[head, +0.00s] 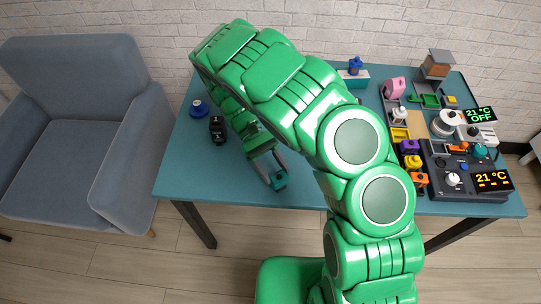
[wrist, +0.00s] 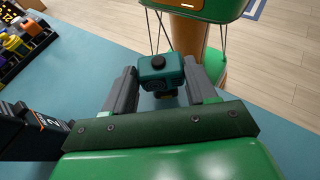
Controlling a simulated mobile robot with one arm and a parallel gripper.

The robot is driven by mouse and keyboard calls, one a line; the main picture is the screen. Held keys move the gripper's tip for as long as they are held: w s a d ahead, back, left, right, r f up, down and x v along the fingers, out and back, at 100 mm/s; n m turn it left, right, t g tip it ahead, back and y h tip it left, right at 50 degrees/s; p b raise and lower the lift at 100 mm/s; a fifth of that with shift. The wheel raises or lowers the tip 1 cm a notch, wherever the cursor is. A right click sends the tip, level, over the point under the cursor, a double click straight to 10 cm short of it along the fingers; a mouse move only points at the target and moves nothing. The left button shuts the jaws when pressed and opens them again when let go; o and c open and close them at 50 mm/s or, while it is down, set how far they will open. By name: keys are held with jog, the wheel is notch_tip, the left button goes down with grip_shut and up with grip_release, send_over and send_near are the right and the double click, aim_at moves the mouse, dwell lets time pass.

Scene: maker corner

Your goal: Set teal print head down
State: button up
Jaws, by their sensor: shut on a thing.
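The teal print head (wrist: 160,72) is between the two fingers of my gripper (wrist: 162,90) in the wrist view, with a dark round knob on its top. My gripper is shut on it. In the head view the teal print head (head: 278,179) shows at the end of my gripper (head: 268,172), over the left front part of the teal table (head: 240,180). Whether its underside touches the table top cannot be told.
A black device (head: 217,129) and a blue spool-like thing (head: 199,108) stand to the left of my gripper. A 3D printer (head: 465,180) with displays and several coloured parts fill the table's right side. A grey armchair (head: 70,150) stands left of the table. The table's left front is bare.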

jog(key=n+t+h, duration=0.1)
jog(key=d+n+t+h, duration=0.1)
jog(key=n, duration=0.1)
jog(key=shift+d+r+t+h, duration=0.1)
jog(key=shift+d+t+h, duration=0.1)
jog(key=shift+t+h, duration=0.15)
jog(key=n+t, duration=0.1)
jog(key=n+t+h, duration=0.1)
jog(key=n+t, duration=0.1)
jog(key=shift+w+d+r, duration=0.2)
jog(key=shift+w+d, duration=0.1)
jog(key=shift+d, duration=0.1)
jog(key=shift+w+d+r+n+t+h, duration=0.15)
jog(key=shift+n+t+h, duration=0.15)
jog(key=shift+n+t, duration=0.25)
jog(key=shift+w+r+n+t+h, duration=0.15)
jog(key=shift+n+t+h, duration=0.1)
jog(key=shift+n+t, duration=0.3)
jog(key=w+a+r+n+t+y, duration=0.4)
jog(key=w+a+n+t, duration=0.25)
jog(key=n+t, duration=0.5)
jog(key=shift+m+t, duration=0.25)
jog(key=shift+t, duration=0.15)
jog(key=shift+d+f, duration=0.15)
jog(key=shift+f, duration=1.55)
jog(key=shift+d+f, duration=0.1)
jog(key=shift+f, duration=1.6)
jog(key=o, duration=1.1)
jog(key=shift+f, duration=0.1)
